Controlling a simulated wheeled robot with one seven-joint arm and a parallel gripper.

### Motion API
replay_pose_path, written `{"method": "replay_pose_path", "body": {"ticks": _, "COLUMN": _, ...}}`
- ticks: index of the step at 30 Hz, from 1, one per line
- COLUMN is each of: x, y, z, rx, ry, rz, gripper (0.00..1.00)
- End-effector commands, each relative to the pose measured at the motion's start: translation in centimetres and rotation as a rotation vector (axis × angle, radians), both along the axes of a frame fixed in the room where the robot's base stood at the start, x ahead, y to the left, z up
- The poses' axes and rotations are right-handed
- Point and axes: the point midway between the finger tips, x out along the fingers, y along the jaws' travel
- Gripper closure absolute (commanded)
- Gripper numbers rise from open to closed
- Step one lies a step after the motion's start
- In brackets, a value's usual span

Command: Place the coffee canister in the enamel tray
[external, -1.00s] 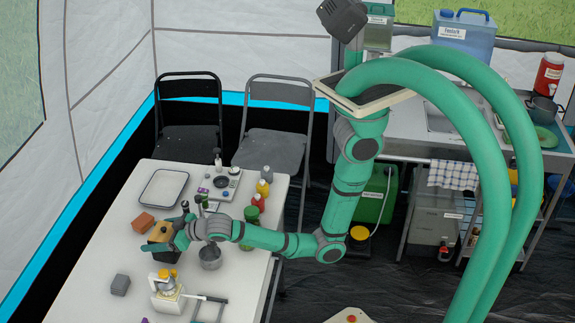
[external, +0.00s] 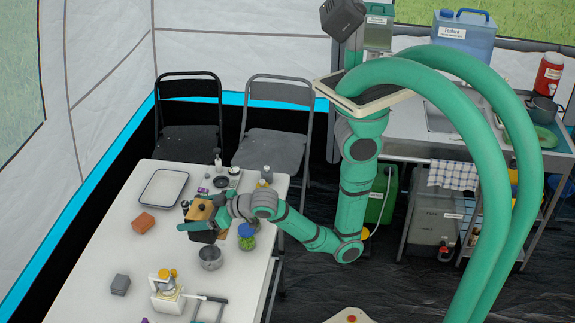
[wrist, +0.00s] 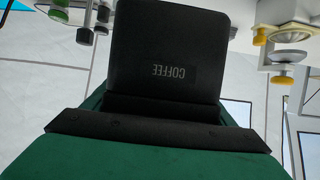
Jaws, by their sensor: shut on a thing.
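The coffee canister (external: 203,215) is a dark box with a tan wooden lid and a black knob. My gripper (external: 206,222) is shut on it and holds it over the right middle of the white table. In the wrist view the black canister (wrist: 168,50) fills the upper middle, with its COFFEE label upside down, between my gripper's jaws (wrist: 160,115). The enamel tray (external: 143,198) is white with a dark rim and lies empty on the table's far left. The canister is to the right of the tray and nearer the camera, apart from it.
An orange-brown block (external: 143,223) lies between the tray and the near part of the table. A steel pot (external: 210,262) and a jar with green contents (external: 246,240) stand close to my gripper.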

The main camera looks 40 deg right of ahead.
Motion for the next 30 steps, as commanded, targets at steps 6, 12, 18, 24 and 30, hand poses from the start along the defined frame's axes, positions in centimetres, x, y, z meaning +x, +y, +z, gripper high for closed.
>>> {"method": "replay_pose_path", "body": {"ticks": 6, "x": 0.4, "y": 0.0, "z": 0.3, "rx": 0.001, "ry": -0.001, "rz": 0.0, "gripper": 0.51}}
{"method": "replay_pose_path", "body": {"ticks": 12, "x": 3.0, "y": 0.6, "z": 1.0, "rx": 0.003, "ry": -0.002, "rz": 0.013, "gripper": 0.51}}
{"method": "replay_pose_path", "body": {"ticks": 18, "x": 6.8, "y": 1.0, "z": 2.4, "rx": 0.004, "ry": -0.005, "rz": 0.038, "gripper": 0.51}}
{"method": "replay_pose_path", "body": {"ticks": 24, "x": 10.6, "y": 0.6, "z": 3.7, "rx": 0.002, "ry": -0.005, "rz": 0.062, "gripper": 0.51}}
{"method": "replay_pose_path", "body": {"ticks": 30, "x": 14.4, "y": -1.0, "z": 4.5, "rx": 0.002, "ry": -0.002, "rz": 0.073, "gripper": 0.51}}
